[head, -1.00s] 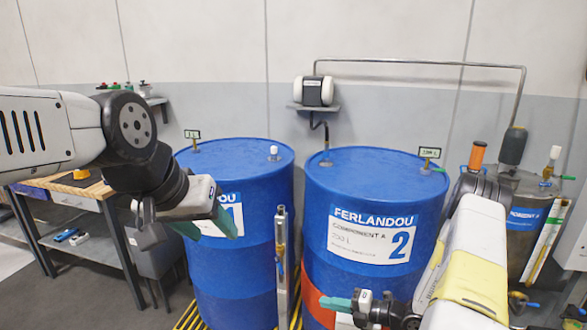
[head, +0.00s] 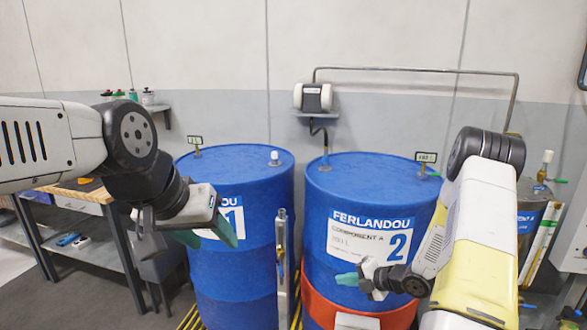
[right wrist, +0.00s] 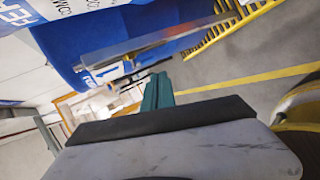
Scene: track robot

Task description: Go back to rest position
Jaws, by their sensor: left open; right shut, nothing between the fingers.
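My left gripper (head: 208,236) is open and empty, its teal fingers in front of the blue drum marked 1 (head: 232,274). My right gripper (head: 350,278) is shut and empty, in front of the blue drum marked 2 (head: 340,190), below its label. In the right wrist view the teal fingers (right wrist: 158,92) are together with nothing held. My right forearm covers the right side of drum 2.
A metal pipe (head: 281,255) stands upright between the drums. A workbench (head: 75,208) stands at the left. A wall pump (head: 313,97) with a pipe is behind drum 2. Another container (head: 530,222) is at the right, partly hidden by my right arm.

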